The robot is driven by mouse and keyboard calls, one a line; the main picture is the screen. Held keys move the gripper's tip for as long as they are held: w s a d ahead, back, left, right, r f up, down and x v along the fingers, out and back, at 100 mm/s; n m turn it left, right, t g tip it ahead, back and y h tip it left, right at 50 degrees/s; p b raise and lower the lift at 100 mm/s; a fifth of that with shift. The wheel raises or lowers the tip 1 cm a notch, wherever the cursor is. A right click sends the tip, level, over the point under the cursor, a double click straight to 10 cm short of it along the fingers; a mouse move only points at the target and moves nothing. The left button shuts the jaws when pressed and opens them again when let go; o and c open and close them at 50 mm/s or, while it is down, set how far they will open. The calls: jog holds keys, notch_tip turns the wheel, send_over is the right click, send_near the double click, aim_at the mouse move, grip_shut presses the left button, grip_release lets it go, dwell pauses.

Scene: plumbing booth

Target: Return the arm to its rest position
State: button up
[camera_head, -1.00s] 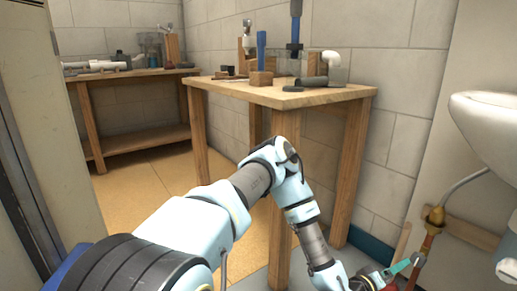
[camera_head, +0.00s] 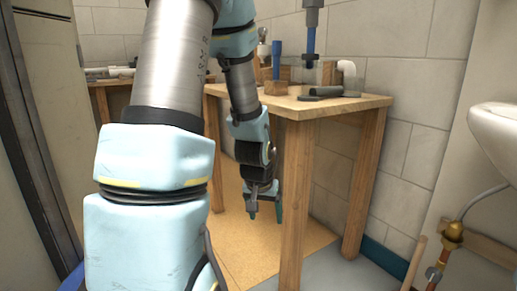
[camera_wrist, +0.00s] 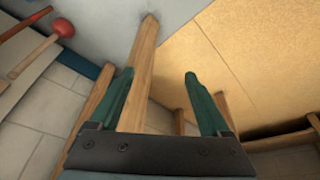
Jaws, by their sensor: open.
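My gripper (camera_head: 265,215) hangs pointing down in the head view, in front of the wooden table's left side. Its two green fingers also show in the wrist view (camera_wrist: 160,100), apart with nothing held between them. My arm is raised and folded, with its thick links filling the left and middle of the head view. A table leg (camera_wrist: 141,75) shows beyond the fingers in the wrist view.
A white sink (camera_head: 495,140) is at right, with a brass valve (camera_head: 453,232) below. A red-ended plunger (camera_wrist: 63,28) shows in the wrist view.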

jog(key=s+a+r+n+g+y, duration=0.1)
jog(key=s+a+r+n+g, duration=0.1)
jog(key=s+a+r, duration=0.6)
notch_tip(320, 180, up, 37)
jog(key=p, duration=3.8)
jog(key=shift+s+a+f, duration=0.15)
jog(key=shift+a+f, duration=0.05)
jog(key=shift+a, duration=0.05)
